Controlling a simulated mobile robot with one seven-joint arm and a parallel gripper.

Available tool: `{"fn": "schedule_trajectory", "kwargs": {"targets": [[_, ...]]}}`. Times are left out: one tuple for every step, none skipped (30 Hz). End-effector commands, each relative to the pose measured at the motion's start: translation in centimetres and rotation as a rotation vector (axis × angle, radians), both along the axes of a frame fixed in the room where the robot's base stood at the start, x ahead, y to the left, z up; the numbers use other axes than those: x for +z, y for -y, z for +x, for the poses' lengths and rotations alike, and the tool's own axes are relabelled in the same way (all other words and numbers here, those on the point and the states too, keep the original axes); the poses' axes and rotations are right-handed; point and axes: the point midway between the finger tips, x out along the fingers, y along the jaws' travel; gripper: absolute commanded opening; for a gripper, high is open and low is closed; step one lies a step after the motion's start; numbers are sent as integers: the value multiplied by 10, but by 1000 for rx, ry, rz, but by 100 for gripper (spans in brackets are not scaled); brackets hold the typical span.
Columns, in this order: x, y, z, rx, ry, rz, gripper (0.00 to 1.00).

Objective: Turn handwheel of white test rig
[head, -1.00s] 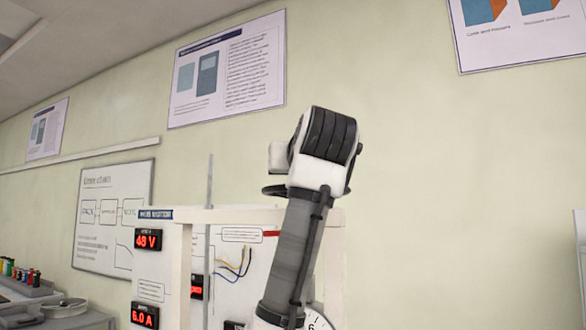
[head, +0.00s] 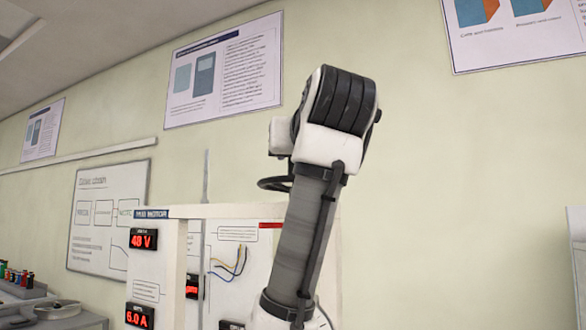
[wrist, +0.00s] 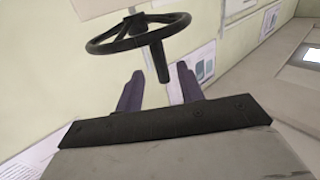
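The white test rig (head: 165,250) stands at the lower middle of the head view, with red displays and a panel with wires. My arm hides part of its right side. The black handwheel (wrist: 112,47) fills the upper middle of the wrist view; its handle (wrist: 158,62) sticks out towards me. My gripper (wrist: 158,85) is open, its two dark fingers apart below the wheel.
A bench with coloured posts (head: 20,280) is at the lower left of the head view. A whiteboard (head: 108,215) and posters (head: 222,72) hang on the pale wall.

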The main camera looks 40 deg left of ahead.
Motion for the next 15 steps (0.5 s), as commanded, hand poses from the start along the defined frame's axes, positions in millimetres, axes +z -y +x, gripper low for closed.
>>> {"fn": "schedule_trajectory", "kwargs": {"targets": [[-3,10,-8,-2,3,3,38],[-3,16,-13,-3,3,3,38],[-3,23,-18,-3,3,4,38],[-3,27,-22,-3,3,3,38],[-3,32,-26,-3,3,3,38],[-2,37,-31,-2,2,2,38],[-2,41,-34,-2,2,2,38],[-2,44,-37,-1,1,2,38],[-2,47,-40,-1,1,0,38],[-1,50,-42,-1,2,1,38],[-1,52,-44,-1,1,2,38],[-1,54,-46,-1,1,1,38],[-1,56,-47,-1,0,0,38],[-1,56,-48,-1,0,0,38],[0,57,-49,-1,0,0,38]]}}
